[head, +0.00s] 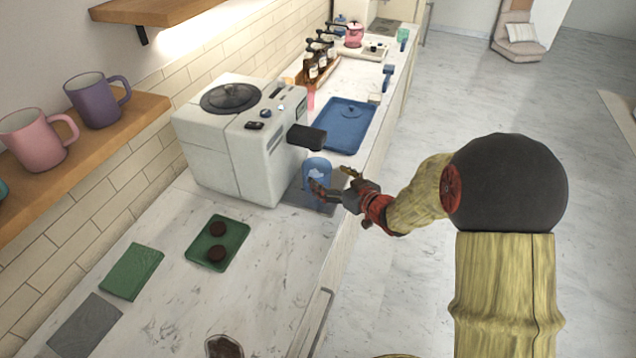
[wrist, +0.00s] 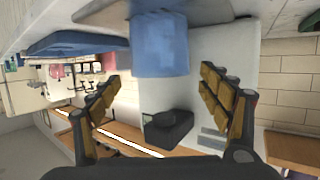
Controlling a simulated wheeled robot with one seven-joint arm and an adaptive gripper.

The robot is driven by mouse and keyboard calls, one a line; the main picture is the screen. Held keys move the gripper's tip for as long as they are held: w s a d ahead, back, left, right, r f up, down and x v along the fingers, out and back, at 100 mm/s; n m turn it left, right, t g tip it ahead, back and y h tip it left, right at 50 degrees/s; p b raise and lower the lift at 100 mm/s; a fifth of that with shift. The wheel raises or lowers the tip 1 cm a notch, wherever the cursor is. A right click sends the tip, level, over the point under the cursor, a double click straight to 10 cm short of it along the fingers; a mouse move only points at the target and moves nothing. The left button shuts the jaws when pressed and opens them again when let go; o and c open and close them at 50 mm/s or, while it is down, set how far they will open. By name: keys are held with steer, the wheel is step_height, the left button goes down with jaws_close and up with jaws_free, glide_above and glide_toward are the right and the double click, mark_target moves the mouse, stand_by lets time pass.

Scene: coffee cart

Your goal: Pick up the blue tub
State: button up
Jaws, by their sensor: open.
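The blue tub (head: 317,168) stands on a dark grey mat (head: 298,199) at the front of the white coffee machine, below its black spout. My gripper (head: 335,181) is open and empty, reaching in from the right, close to the tub. In the wrist view, which is upside down, the tub (wrist: 160,45) is ahead of my two spread fingers (wrist: 161,77). It appears centred between them, and I cannot tell whether either finger touches it. In the head view a finger covers part of the tub's lower side.
The coffee machine (head: 235,150) stands right behind the tub, with its spout (head: 307,137) overhead. A blue tray (head: 350,130) lies farther along the counter. A green tray (head: 232,233) with two dark discs lies nearer. A wooden shelf (head: 95,138) holds mugs.

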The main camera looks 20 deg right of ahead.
mark_target(309, 164)
steer(key=shift+o, duration=1.2)
steer(key=shift+x, duration=1.05)
steer(key=shift+o, duration=0.4)
steer(key=b+x, duration=0.2)
steer(key=x, duration=0.3)
steer(key=shift+r, duration=0.1)
steer(key=shift+c, duration=0.6)
steer(key=c, duration=1.5)
steer(key=shift+c, duration=0.2)
